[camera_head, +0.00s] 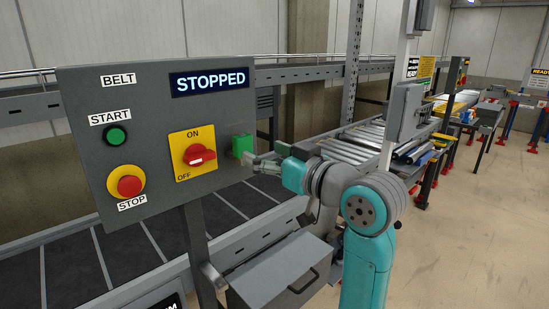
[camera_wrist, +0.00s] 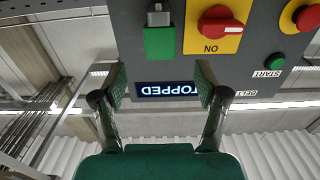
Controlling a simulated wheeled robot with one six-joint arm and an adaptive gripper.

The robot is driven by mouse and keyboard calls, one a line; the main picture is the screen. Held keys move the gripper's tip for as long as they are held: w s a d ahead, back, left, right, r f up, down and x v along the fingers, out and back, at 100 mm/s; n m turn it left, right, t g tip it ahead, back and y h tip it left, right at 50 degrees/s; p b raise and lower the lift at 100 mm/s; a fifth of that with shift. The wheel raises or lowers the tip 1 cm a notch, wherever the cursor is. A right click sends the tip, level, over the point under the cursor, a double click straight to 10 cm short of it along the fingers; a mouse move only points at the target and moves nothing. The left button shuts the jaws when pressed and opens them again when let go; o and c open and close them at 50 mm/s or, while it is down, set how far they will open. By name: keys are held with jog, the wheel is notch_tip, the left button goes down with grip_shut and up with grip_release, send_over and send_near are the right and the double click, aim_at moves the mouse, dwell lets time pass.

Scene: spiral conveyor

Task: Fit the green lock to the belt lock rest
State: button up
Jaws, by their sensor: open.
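The green lock (camera_head: 242,145) is at the right edge of the grey control panel, right of the red switch. In the wrist view, which is upside down, the green lock (camera_wrist: 159,44) shows as a block with a grey metal piece (camera_wrist: 158,16) at its end. I cannot tell whether that piece is the shackle or the belt lock rest. My gripper (camera_head: 262,160) is just right of the lock. In the wrist view my gripper (camera_wrist: 161,84) is open, its fingers spread with nothing between them, and the lock lies beyond the tips, apart from them.
The panel (camera_head: 85,85) carries a display (camera_head: 209,81) reading STOPPED, a red ON/OFF switch (camera_head: 199,155), a green start button (camera_head: 116,136) and a red stop button (camera_head: 130,186). A grey box (camera_head: 280,268) stands below.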

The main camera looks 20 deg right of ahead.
aim_at(246, 144)
jog(key=x, duration=0.8)
jog(key=shift+w, duration=0.1)
grip_shut()
